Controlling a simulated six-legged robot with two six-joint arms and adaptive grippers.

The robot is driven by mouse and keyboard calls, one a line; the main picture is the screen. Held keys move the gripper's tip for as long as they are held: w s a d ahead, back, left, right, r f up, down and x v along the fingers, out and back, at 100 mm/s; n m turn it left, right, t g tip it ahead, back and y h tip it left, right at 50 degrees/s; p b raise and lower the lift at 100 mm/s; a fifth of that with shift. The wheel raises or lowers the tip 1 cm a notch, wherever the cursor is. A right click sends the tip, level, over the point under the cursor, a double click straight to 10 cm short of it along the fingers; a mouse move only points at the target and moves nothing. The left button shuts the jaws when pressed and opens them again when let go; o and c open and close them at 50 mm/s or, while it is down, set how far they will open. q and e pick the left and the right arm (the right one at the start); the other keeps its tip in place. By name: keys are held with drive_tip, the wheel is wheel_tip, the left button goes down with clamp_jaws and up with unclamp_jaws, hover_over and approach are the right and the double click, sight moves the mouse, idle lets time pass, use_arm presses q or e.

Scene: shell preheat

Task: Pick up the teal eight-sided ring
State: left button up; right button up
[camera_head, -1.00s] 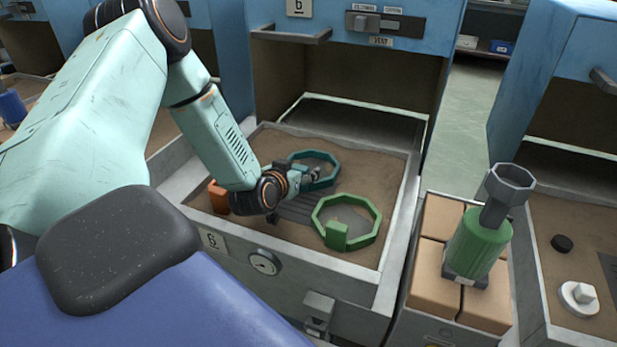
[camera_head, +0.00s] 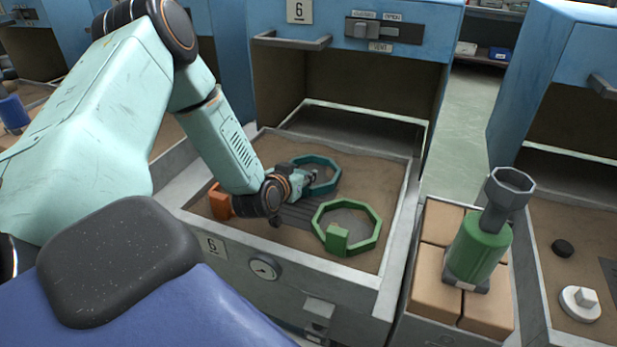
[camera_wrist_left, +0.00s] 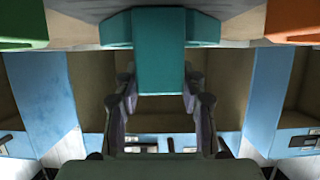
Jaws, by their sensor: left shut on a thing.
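The teal eight-sided ring (camera_head: 337,175) is at the sand in the open drawer, behind the green ring. My left gripper (camera_head: 303,180) reaches in from the left to the ring's near side. In the left wrist view, the ring's teal block (camera_wrist_left: 160,50) sits between the two fingers of the left gripper (camera_wrist_left: 158,92), which is shut on it. The arm hides part of the ring's near left side. I cannot tell whether the ring still touches the sand. My right gripper is not in view.
The green eight-sided ring (camera_head: 378,235) lies close in front. An orange piece (camera_head: 219,201) is left of my gripper. The grey drawer walls (camera_head: 330,275) surround them. A green cylinder (camera_head: 478,250) with a grey socket stands on boxes at right.

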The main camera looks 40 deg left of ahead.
use_arm(q)
clamp_jaws()
